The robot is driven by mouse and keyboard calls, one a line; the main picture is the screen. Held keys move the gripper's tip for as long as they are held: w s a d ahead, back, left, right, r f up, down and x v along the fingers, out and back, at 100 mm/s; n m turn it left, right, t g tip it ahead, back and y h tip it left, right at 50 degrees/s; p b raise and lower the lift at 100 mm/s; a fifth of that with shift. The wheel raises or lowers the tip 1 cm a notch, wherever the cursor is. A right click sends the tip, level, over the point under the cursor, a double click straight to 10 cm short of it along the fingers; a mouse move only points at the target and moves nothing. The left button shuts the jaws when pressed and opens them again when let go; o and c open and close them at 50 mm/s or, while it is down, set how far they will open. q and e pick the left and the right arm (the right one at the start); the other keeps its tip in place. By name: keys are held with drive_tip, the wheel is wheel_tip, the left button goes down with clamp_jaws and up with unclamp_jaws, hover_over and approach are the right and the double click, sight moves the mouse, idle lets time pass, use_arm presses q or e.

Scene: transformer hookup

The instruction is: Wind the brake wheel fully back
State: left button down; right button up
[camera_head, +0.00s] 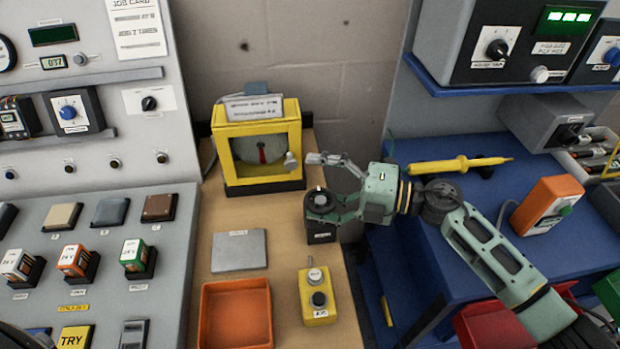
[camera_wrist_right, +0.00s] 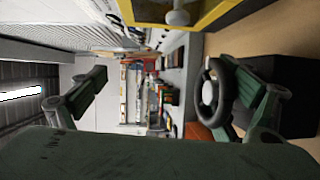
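The brake wheel (camera_wrist_right: 212,92), a small black ring with a grey hub, shows in the right wrist view beside one of my right fingers. One finger is at the box and the other is up near the yellow case. I cannot tell whether the finger touches the wheel.
A yellow-framed case (camera_head: 258,182) with a red pointer and a side knob (camera_head: 291,163) stands behind the gripper. A yellow button box (camera_head: 318,308), an orange tray (camera_head: 205,320) and a grey plate (camera_head: 239,264) are in front. A yellow probe (camera_head: 450,166) lies on the blue bench to the right.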

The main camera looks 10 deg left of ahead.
sight(335, 203)
drive_tip(key=shift+s+d+r, duration=0.1)
drive_tip(key=shift+r, duration=0.4)
drive_tip(key=shift+s+d+r, duration=0.1)
drive_tip(key=shift+r, duration=0.35)
drive_tip(key=shift+c, duration=0.8)
drive_tip(key=shift+d, duration=0.25)
drive_tip(key=shift+c, duration=0.2)
drive_tip(key=shift+w+d+f, duration=0.1)
drive_tip(key=shift+d+f, duration=0.05)
drive_tip(key=shift+d, duration=0.45)
drive_tip(key=shift+c, duration=0.9)
drive_tip(key=shift+d, duration=1.1)
drive_tip(key=shift+c, duration=0.2)
drive_tip(key=shift+d+b, duration=0.3)
drive_tip(key=shift+d, duration=1.15)
drive_tip(key=shift+c, duration=0.6)
drive_tip(key=shift+s+d, duration=0.25)
drive_tip(key=shift+d, duration=0.35)
drive_tip(key=shift+s+d, duration=0.2)
drive_tip(key=shift+d, duration=0.4)
drive_tip(key=c, duration=0.6)
drive_tip(key=shift+o, duration=0.2)
drive_tip(key=shift+f, duration=0.1)
